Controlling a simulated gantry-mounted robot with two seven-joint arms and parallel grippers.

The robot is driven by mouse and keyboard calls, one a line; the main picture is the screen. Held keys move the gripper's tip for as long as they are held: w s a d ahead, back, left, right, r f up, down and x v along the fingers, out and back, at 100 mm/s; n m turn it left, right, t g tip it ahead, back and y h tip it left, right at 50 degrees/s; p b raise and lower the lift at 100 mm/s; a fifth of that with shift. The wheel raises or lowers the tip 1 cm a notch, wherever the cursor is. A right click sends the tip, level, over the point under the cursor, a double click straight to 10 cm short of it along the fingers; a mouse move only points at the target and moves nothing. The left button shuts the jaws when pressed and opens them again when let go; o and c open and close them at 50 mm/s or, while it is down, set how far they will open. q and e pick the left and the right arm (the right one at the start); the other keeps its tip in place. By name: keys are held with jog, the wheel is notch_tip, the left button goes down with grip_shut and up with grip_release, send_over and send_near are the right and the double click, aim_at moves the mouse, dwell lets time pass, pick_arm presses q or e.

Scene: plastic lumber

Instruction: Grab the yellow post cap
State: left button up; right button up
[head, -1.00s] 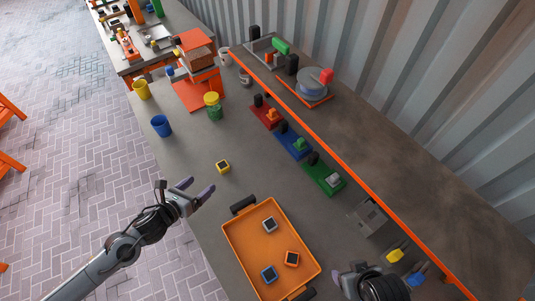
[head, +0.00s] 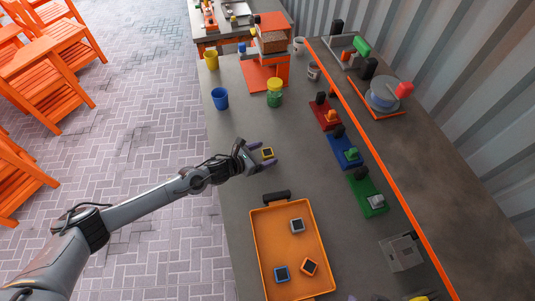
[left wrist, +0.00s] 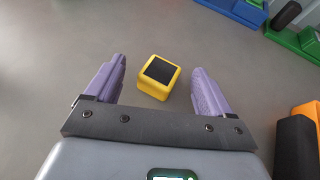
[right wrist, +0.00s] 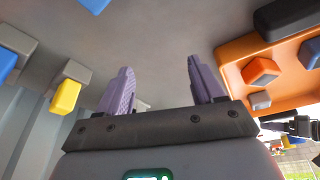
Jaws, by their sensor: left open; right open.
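The yellow post cap (head: 267,153) is a small yellow cube with a dark square top, lying on the grey bench. My left gripper (head: 263,155) is open around it in the head view. In the left wrist view the cap (left wrist: 158,78) sits between the two purple fingers of my left gripper (left wrist: 160,88), apart from both. The left finger is nearer to it. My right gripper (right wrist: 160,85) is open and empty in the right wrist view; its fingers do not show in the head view.
An orange tray (head: 258,263) holds several caps, just nearer than the left gripper. A green jar with a yellow lid (head: 275,93), a blue cup (head: 220,98) and a yellow cup (head: 211,60) stand farther back. Red, blue (head: 343,151) and green fixtures line the right.

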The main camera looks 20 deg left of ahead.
pick_arm(q)
jog(key=shift+x, duration=1.05)
jog(key=c, duration=1.1)
jog(key=shift+o, duration=0.2)
jog(key=shift+r, duration=0.15)
